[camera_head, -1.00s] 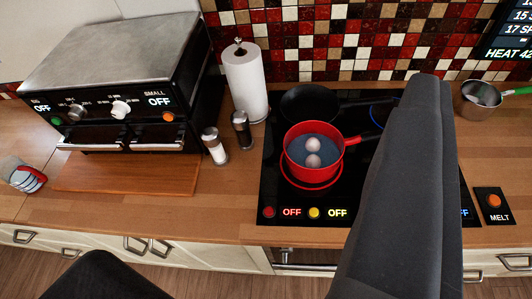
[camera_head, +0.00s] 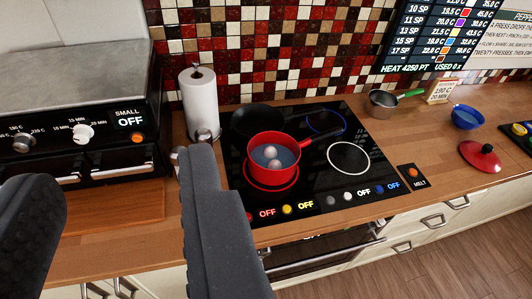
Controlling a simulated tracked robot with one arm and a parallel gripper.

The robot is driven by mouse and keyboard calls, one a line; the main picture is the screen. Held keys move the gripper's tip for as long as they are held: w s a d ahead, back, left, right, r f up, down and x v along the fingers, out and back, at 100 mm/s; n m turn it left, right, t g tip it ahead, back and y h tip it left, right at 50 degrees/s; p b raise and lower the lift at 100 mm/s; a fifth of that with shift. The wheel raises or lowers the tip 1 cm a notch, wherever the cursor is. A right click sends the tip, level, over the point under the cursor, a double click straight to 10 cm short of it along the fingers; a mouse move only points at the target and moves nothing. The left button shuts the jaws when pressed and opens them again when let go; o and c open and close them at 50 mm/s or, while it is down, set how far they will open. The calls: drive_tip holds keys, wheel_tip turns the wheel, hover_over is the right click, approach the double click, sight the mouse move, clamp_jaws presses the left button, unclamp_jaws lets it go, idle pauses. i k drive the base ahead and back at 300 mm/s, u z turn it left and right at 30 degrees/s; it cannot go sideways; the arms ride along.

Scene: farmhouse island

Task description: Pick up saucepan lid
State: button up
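A red saucepan lid (camera_head: 481,157) with a dark knob lies on the wooden counter at the far right, beyond the hob. A red saucepan (camera_head: 272,160) with a dark handle stands on the hob's front left ring, with two pale round things in bluish liquid. My gripper (camera_head: 116,165) is open, its two dark grey fingers wide apart at the left of the view. Nothing shows held between them. It is well to the left of the lid, and its right finger hides part of the counter and the hob's left edge.
A black pan (camera_head: 252,119) stands behind the saucepan. A paper towel roll (camera_head: 200,103) and a black oven (camera_head: 85,135) are at left. A small metal pan (camera_head: 384,102), a blue bowl (camera_head: 467,117) and a sign (camera_head: 440,91) are near the lid. Bare counter lies left of the lid.

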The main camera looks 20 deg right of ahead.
sight(481, 157)
drive_tip(key=z, duration=0.15)
drive_tip(key=i, duration=0.65)
drive_tip(key=z, duration=2.45)
drive_tip(key=i, duration=1.5)
drive_tip(key=z, duration=0.25)
drive_tip(key=i, duration=1.1)
drive_tip(key=u, duration=0.3)
